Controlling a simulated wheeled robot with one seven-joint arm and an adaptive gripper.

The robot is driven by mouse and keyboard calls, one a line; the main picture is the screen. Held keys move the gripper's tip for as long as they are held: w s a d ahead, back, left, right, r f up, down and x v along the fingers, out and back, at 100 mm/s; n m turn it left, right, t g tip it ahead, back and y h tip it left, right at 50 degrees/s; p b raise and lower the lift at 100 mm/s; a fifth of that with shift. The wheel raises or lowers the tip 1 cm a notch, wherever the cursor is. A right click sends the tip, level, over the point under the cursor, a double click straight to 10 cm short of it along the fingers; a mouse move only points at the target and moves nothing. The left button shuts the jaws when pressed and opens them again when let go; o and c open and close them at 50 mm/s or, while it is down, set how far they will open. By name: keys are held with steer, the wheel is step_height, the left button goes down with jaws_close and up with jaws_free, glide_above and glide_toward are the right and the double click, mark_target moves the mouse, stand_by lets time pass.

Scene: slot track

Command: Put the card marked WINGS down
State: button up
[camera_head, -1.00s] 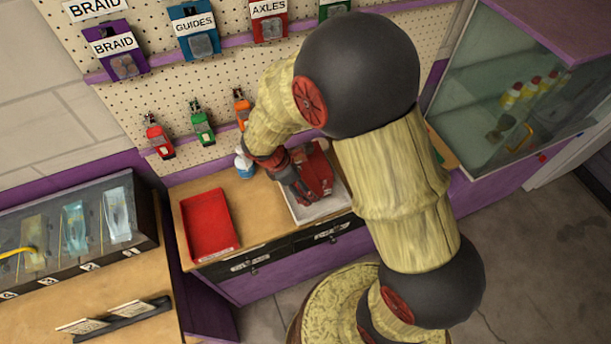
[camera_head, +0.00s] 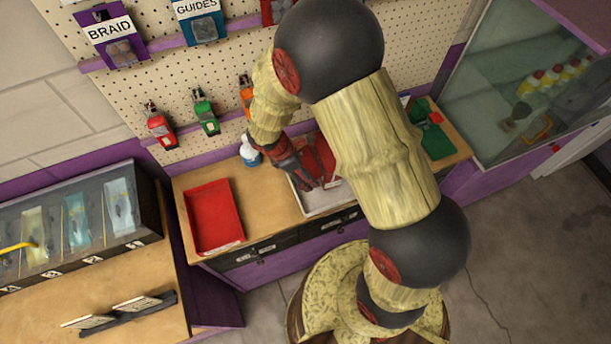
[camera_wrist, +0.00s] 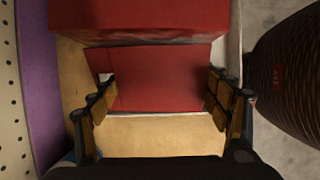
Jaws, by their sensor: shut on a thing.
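My gripper (camera_head: 312,172) is low over a pale tray (camera_head: 325,198) on the wooden counter, partly screened by my arm. In the wrist view, its two fingers (camera_wrist: 160,100) are shut on a red card (camera_wrist: 150,80), one at each side. No lettering shows on it, so I cannot read WINGS. A larger red block (camera_wrist: 140,18) lies beyond the card. In the head view, red (camera_head: 325,152) shows behind the fingers, and I cannot tell card from block there. Whether the card touches the tray is unclear.
A red tray (camera_head: 213,217) stands left of the pale tray, and a green tray (camera_head: 436,140) to the right. A white-and-blue bottle (camera_head: 250,152) stands behind. A pegboard (camera_head: 225,90) with hanging packs rises at the back. A glass cabinet (camera_head: 530,75) is at far right.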

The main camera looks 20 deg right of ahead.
steer(key=shift+f, duration=1.8)
steer(key=shift+b, duration=0.3)
steer(key=shift+f, duration=0.4)
steer(key=o, duration=1.5)
steer(key=shift+r, duration=0.1)
steer(key=shift+o, duration=0.2)
